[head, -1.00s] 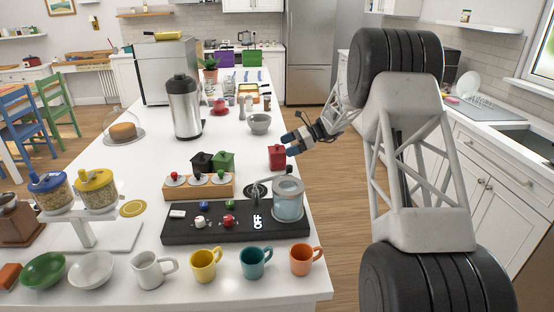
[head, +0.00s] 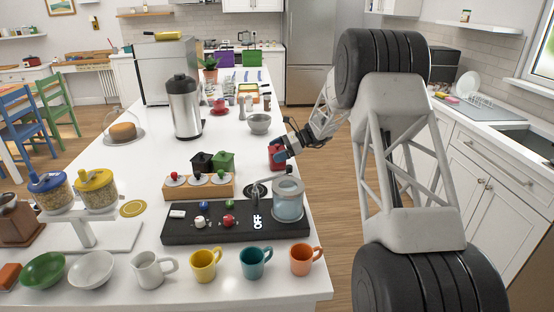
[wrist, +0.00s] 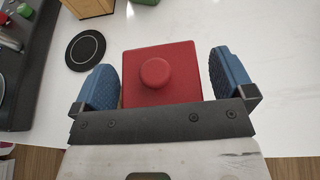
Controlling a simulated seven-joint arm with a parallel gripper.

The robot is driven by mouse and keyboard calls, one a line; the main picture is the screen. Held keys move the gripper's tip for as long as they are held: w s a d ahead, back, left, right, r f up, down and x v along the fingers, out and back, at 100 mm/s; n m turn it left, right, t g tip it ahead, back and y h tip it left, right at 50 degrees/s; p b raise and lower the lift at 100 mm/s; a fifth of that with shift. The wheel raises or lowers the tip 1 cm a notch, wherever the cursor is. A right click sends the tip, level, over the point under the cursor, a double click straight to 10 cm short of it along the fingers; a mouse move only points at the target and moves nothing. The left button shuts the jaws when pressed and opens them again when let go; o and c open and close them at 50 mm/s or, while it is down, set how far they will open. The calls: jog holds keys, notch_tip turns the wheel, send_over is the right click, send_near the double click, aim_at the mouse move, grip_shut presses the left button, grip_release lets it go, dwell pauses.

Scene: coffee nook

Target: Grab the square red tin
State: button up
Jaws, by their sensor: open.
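The square red tin (head: 274,156) stands on the white counter near its right edge, behind the glass jar on the black panel. In the wrist view the red tin (wrist: 160,83) shows its flat lid and round red knob between two blue finger pads. My gripper (head: 280,151) is at the tin and partly covers it in the head view. In the wrist view my gripper (wrist: 165,82) is open, with one pad on each side of the tin. A narrow gap shows beside the right pad; the left pad is very close to the tin, and contact there is unclear.
Green (head: 223,162) and black (head: 202,163) tins stand left of the red tin, behind a wooden rack (head: 200,188). A glass jar (head: 288,199) stands in front. A grey bowl (head: 259,123) is farther back. Bare counter lies around the red tin.

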jog(key=c, duration=1.1)
jog(key=shift+r, duration=0.1)
jog(key=shift+r, duration=4.95)
